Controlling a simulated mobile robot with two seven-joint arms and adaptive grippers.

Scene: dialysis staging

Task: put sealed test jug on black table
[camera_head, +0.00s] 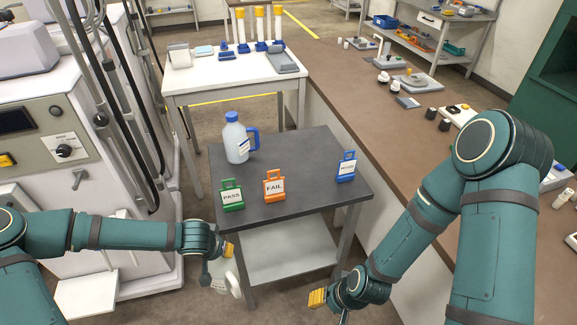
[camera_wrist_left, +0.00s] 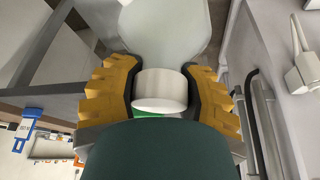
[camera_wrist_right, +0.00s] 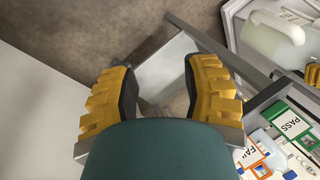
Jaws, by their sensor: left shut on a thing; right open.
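A whitish translucent jug (camera_head: 222,279) hangs in my left gripper (camera_head: 228,250), low beside the front left of the black table (camera_head: 300,205). In the left wrist view the fingers are shut around the jug's white cap (camera_wrist_left: 160,90). The right wrist view shows the jug's body and handle (camera_wrist_right: 272,38). On the table's back left stands another jug (camera_head: 236,142), with a blue cap and blue handle. My right gripper (camera_head: 318,298) is open and empty, in front of the table. Part of the held jug is hidden by the left gripper in the head view.
A green PASS sign (camera_head: 231,195), an orange FAIL sign (camera_head: 274,186) and a blue sign (camera_head: 346,167) stand on the black table. Its middle and front right are clear. A brown counter (camera_head: 400,120) runs along the right; a machine (camera_head: 65,130) stands at left.

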